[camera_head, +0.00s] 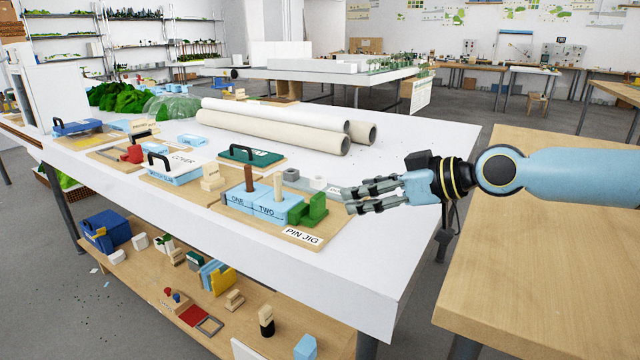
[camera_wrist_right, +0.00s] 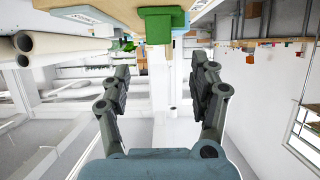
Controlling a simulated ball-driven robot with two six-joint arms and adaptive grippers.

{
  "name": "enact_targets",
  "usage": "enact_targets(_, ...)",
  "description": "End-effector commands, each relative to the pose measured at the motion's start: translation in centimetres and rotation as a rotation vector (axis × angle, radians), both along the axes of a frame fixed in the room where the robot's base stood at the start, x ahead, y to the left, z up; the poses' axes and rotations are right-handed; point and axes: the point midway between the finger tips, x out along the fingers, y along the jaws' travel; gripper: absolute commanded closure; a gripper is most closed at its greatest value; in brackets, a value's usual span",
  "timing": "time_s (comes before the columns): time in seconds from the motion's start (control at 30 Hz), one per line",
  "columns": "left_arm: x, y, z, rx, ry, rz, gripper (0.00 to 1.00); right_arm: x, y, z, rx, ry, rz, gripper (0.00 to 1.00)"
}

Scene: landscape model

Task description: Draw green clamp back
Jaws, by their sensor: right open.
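The green clamp (camera_head: 315,208) stands on the wooden board of the pin jig (camera_head: 331,233), at the right end of the light blue blocks (camera_head: 262,205) marked ONE and TWO. In the right wrist view the green clamp (camera_wrist_right: 158,25) shows at the top, ahead of the fingers and above the gap between them. My right gripper (camera_head: 350,201) is open and empty, a little to the right of the clamp and apart from it. Its open fingers also show in the right wrist view (camera_wrist_right: 155,85). My left gripper is in neither view.
A brown peg (camera_head: 249,178) and a pale peg (camera_head: 278,186) stand up from the blue blocks. A grey part (camera_head: 291,174) and a white part (camera_head: 318,183) lie behind. Large cream tubes (camera_head: 275,128) lie farther back. The white table (camera_head: 380,265) is bare in front.

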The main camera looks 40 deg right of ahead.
Motion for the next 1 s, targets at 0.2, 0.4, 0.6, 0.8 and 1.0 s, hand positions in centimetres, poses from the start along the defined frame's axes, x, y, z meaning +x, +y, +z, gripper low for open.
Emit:
enact_targets(0.2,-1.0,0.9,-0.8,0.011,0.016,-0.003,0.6,1.3,0.4,-0.6,0.006,-0.006,-0.006,0.38)
enact_targets(0.4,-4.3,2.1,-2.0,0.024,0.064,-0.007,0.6,4.4,1.7,-2.0,0.009,-0.006,-0.006,0.38)
enact_targets(0.6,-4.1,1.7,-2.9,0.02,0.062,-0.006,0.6,7.4,3.1,-3.4,0.008,-0.003,-0.003,0.38)
enact_targets(0.8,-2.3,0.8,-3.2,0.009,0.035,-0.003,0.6,9.1,3.7,-4.0,0.003,-0.003,-0.002,0.38)
enact_targets(1.0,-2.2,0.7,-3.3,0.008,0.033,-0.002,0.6,9.3,3.8,-4.1,0.0,-0.001,-0.001,0.38)
